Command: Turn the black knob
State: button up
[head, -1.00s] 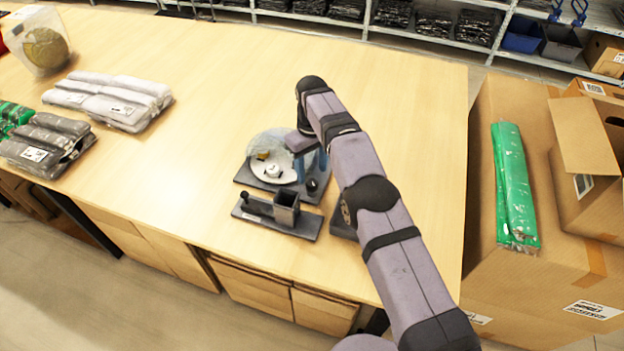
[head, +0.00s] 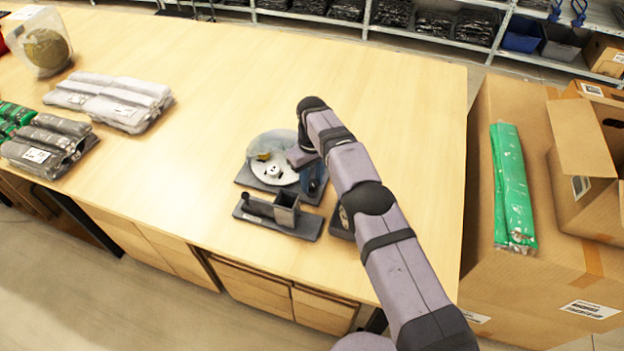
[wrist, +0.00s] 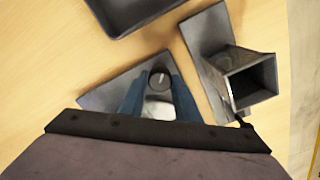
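The black knob (wrist: 159,79) is round with a pale pointer line and sits on a corner of a dark grey base plate (wrist: 105,97). In the head view the knob (head: 312,188) is at the right end of this base, beside a white disc (head: 268,171) under a clear dome. My gripper (wrist: 159,82) has its blue fingertips on either side of the knob, close against it and apparently shut on it. In the head view my gripper (head: 314,178) is low over the base and partly hides it.
A dark fixture (head: 262,222) with a square open tube stands just in front, close to my gripper. A dark tray (wrist: 125,12) lies close by on the other side, partly hidden by my arm in the head view. Bagged garments (head: 110,97) lie far left. The table behind is clear.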

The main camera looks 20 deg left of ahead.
jog(key=shift+n+b, duration=0.3)
jog(key=shift+b, duration=0.1)
jog(key=n+b, duration=0.1)
jog(key=n, duration=0.1)
jog(key=shift+n, duration=0.3)
jog(key=n, duration=0.5)
jog(key=shift+n, duration=0.3)
jog(key=shift+r, duration=0.1)
jog(key=o, duration=1)
jog(key=shift+o, duration=0.2)
